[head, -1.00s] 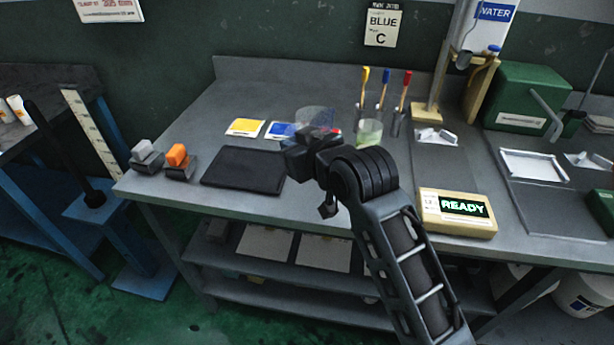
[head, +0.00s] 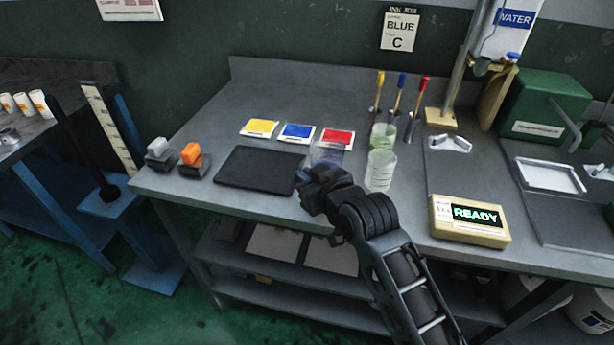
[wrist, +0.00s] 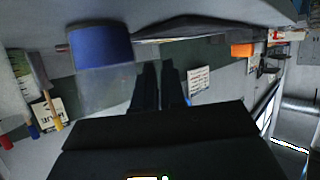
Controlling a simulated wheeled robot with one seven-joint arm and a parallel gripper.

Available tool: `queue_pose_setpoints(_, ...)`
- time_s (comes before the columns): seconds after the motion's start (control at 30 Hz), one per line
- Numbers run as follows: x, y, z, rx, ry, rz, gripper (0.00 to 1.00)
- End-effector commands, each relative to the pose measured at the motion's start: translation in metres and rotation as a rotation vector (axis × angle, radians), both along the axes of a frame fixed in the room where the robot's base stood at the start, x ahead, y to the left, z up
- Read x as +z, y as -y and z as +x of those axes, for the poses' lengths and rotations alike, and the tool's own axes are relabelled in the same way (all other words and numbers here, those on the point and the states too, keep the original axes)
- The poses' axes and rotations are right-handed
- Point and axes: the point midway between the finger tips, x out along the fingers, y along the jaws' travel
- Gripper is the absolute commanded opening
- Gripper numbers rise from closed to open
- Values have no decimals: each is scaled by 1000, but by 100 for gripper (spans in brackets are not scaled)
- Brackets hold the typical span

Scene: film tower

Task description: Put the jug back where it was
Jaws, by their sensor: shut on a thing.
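A clear jug (head: 328,153) with blue in its lower part is just beyond my gripper (head: 312,182) in the head view, partly hidden by it. In the wrist view, which looks upside down, the jug's blue band (wrist: 101,46) and clear wall stand beside my fingers (wrist: 159,85). The fingers are close together, shut on the jug, probably at its handle; the grip itself is hard to see. The jug looks upright near the front of the bench. I cannot tell whether it touches the bench top.
A clear beaker (head: 380,172) stands close right of the jug, with a greenish one (head: 383,136) behind. A dark mat (head: 258,168) lies left. Yellow (head: 259,128), blue (head: 297,132) and red (head: 337,136) cards lie behind. A READY box (head: 470,219) sits right.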

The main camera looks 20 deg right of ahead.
Motion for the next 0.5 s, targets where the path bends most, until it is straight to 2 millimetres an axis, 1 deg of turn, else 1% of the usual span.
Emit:
queue_pose_setpoints(0.03, -2, 0, 0, 0, 1, -1, 0)
queue_pose_setpoints(0.07, -2, 0, 0, 0, 0, 0, 12)
queue_pose_setpoints(0.3, -2, 0, 0, 0, 0, 0, 35)
queue_pose_setpoints(0.5, -1, 0, 0, 0, 0, 0, 36)
